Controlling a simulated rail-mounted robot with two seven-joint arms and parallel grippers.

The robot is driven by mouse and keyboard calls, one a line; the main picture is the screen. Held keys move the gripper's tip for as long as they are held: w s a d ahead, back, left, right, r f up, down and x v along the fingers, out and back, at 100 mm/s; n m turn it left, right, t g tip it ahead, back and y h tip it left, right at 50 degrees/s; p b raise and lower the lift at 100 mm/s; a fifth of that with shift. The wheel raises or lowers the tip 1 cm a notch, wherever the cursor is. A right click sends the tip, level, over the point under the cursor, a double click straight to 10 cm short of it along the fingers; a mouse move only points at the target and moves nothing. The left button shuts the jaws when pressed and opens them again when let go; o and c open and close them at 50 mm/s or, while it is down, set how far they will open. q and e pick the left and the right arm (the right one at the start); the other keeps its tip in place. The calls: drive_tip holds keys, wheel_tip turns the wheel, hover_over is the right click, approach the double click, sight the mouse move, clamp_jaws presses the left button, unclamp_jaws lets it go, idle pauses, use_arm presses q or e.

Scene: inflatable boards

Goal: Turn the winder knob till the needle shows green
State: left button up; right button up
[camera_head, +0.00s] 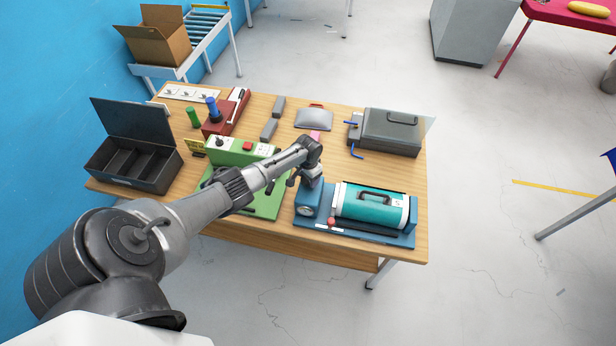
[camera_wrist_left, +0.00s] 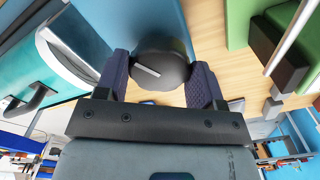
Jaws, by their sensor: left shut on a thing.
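The winder is a blue base (camera_head: 375,236) with a teal drum (camera_head: 362,206) and a blue upright box (camera_head: 308,197) at its left end. A round gauge (camera_head: 305,211) is on the front of the box; its needle is too small to read. In the left wrist view, a round black knob (camera_wrist_left: 160,64) with a light pointer mark sits on the blue box, between the two fingers. My left gripper (camera_head: 312,178) is above the box, pointing down, shut on the knob. The gripper hides the knob in the head view. My right gripper is not in view.
A green device (camera_head: 262,205) stands close to the left of the winder, under my left arm. A grey case (camera_head: 391,133) is behind the winder. An open black box (camera_head: 135,165) is at the table's left. The wooden table's front edge (camera_head: 270,240) is near.

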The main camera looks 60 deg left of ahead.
use_arm(q)
drive_tip(key=o, duration=0.9)
drive_tip(key=shift+o, duration=0.2)
wheel_tip(320, 180, up, 14)
drive_tip(key=shift+p, duration=0.3)
drive_tip(key=shift+f, duration=0.1)
